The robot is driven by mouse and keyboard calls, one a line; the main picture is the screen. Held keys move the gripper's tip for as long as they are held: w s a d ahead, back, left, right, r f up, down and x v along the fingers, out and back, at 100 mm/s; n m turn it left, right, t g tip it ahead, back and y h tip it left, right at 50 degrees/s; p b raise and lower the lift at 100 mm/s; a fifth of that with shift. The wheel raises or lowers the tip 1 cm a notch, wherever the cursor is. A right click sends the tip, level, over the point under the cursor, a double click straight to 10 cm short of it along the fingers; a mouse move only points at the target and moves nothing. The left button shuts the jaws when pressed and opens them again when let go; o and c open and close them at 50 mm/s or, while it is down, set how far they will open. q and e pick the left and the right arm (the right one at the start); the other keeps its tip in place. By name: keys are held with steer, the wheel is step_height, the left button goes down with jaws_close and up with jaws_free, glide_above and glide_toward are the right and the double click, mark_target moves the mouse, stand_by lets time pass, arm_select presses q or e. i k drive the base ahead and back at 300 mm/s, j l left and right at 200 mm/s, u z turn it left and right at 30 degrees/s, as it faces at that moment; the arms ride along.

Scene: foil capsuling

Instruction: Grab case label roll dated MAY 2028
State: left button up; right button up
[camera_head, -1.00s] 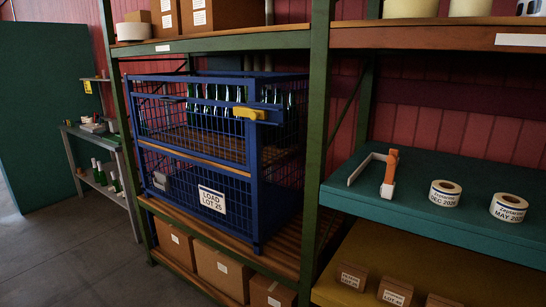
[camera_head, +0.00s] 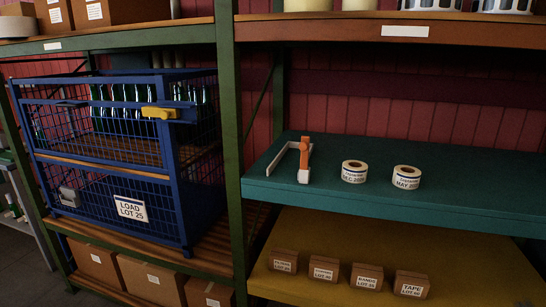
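The label roll marked MAY (camera_head: 406,177) lies flat on the teal shelf at the right. Its year is hard to read now. A similar roll marked DEC (camera_head: 354,172) lies just left of it, with a small gap between them. Both are white rolls with a tan core. Neither of my grippers is in the head view.
A white bracket with an orange arm (camera_head: 304,160) stands on the teal shelf (camera_head: 470,195), left of the rolls. Small boxes (camera_head: 367,276) sit on the yellow shelf below. A blue wire cage (camera_head: 125,150) fills the left bay. A green post (camera_head: 230,120) divides the bays.

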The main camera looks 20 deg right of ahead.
mark_target(407, 177)
steer(key=z, duration=1.4)
steer(key=i+j, duration=0.1)
steer(key=j, duration=0.95)
steer(key=i, duration=0.05)
